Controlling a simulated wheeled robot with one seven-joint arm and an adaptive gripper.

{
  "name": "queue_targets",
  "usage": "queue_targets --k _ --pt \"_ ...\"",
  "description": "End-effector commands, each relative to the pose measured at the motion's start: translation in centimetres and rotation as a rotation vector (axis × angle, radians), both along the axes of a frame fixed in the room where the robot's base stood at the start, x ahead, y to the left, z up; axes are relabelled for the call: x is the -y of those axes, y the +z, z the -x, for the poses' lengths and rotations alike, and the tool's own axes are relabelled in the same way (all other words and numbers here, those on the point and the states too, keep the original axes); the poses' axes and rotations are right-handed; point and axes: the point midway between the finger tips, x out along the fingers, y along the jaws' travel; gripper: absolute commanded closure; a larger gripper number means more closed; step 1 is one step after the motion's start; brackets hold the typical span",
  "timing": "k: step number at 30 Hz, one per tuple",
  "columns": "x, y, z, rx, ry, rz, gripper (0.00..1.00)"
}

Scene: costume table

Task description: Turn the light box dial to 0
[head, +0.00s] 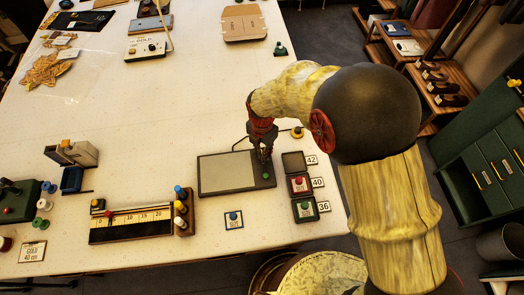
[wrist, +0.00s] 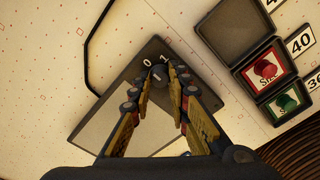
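The light box (head: 225,172) is a flat dark slab with a grey panel, lying on the white table. Its dark round dial (wrist: 159,72) is at one end, beside the printed marks 0 and 1. In the head view my gripper hides the dial. My gripper (head: 263,158) points down over that end of the box. In the wrist view my gripper (wrist: 160,77) has its two fingertips close on either side of the dial. I cannot tell whether they touch it. The dial's pointer direction is not clear.
Boxes with a red button (head: 299,182) and a green button (head: 304,207) stand just right of the light box, with number cards 42, 40 and 36. A black cable (wrist: 91,50) runs from the box.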

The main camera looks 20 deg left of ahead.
Motion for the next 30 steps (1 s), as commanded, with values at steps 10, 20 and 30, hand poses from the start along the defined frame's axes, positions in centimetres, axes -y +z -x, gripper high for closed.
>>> queue_targets --k 10,20,30 --pt "0.0 0.0 0.0 0.000 -0.001 -0.001 0.64" --pt "0.0 0.3 0.0 0.001 -0.001 -0.001 0.64" --pt "-0.1 6.0 -0.1 0.003 -0.001 -0.003 0.64"
